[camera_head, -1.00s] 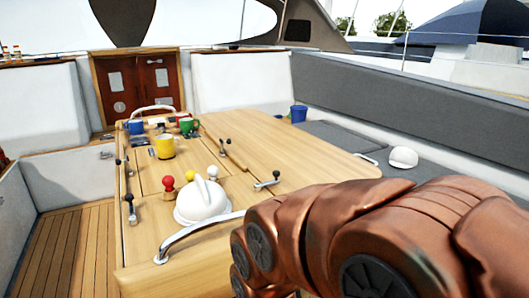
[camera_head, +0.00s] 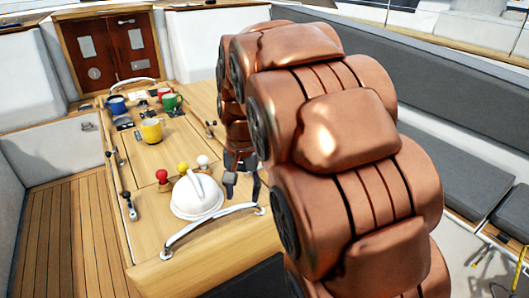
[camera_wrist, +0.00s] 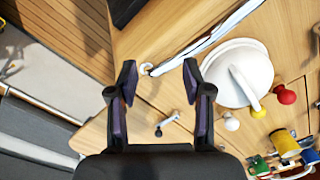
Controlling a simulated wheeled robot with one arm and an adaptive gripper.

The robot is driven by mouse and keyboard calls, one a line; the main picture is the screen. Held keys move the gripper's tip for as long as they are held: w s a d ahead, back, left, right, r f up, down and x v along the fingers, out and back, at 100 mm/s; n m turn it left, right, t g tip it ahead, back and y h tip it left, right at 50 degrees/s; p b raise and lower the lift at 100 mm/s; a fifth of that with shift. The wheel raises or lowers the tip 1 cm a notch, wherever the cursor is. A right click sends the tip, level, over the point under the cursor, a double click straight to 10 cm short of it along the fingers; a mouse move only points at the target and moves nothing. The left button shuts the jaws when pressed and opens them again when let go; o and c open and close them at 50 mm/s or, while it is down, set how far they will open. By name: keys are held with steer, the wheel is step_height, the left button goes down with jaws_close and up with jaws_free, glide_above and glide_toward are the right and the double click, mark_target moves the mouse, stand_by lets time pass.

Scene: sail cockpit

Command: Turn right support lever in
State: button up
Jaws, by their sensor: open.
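The right support lever (camera_wrist: 169,122), a small metal lever with a dark knob, lies on the wooden table (camera_wrist: 275,25). In the wrist view it is below and between the fingers of my gripper (camera_wrist: 160,72), apart from them. My gripper is open and empty. In the head view my gripper (camera_head: 242,190) points down over the right side of the table, right of the white domed compass (camera_head: 196,198). My gripper and arm hide the lever in that view.
A curved metal handrail (camera_head: 205,229) runs along the table's near edge. Red (camera_head: 162,176), yellow (camera_head: 183,168) and white (camera_head: 203,161) knobs stand behind the compass. Mugs, including a yellow one (camera_head: 152,130), stand farther back. Grey bench cushions (camera_head: 435,150) lie right.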

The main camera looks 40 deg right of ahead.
steer(key=w+d+f+m+t, duration=0.2)
steer(key=w+d+m, duration=0.6)
steer(key=w+d, duration=1.1)
steer(key=shift+w+d+f+p, duration=0.15)
steer(key=shift+f+p, duration=0.3)
steer(key=shift+f, duration=0.8)
steer(key=shift+s+d+f+p, duration=0.15)
steer(key=shift+f+p, duration=0.3)
steer(key=shift+f, duration=0.8)
steer(key=shift+w+d+f+p, duration=0.2)
steer(key=shift+f+p, duration=0.25)
steer(key=shift+f, duration=0.8)
jaws_close()
